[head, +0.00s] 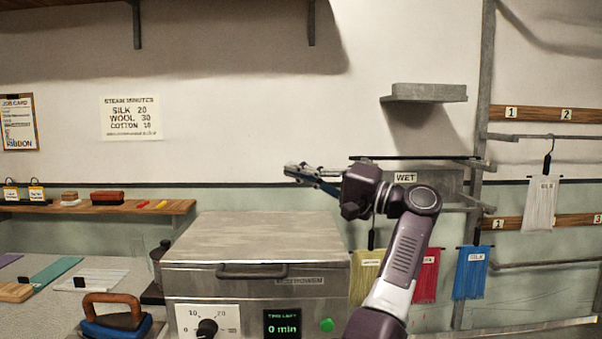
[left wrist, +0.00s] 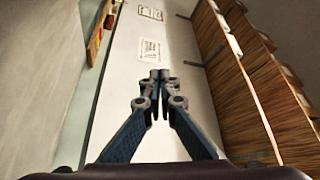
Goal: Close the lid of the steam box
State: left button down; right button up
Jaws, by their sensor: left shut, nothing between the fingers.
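The steam box (head: 256,290) is a metal box at the bottom centre of the head view. Its lid (head: 262,237) lies flat on top and looks shut, with a dark bar handle (head: 252,271) on its front edge. The front has a dial (head: 207,328), a display (head: 282,327) reading 0 min and a green button (head: 326,325). My left gripper (head: 291,170) is above and behind the lid, pointing left, apart from it. In the left wrist view its fingertips (left wrist: 160,76) are together with nothing between them. My right gripper is not in view.
A blue iron (head: 112,325) with a wooden handle stands at lower left beside the box. A wall shelf (head: 100,207) holds small items. Yellow, red and blue (head: 471,272) hanks hang to the right. A grey bracket shelf (head: 423,97) is at upper right. Space above the lid is clear.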

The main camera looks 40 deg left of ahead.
pick_arm(q)
jog(key=v, duration=1.2)
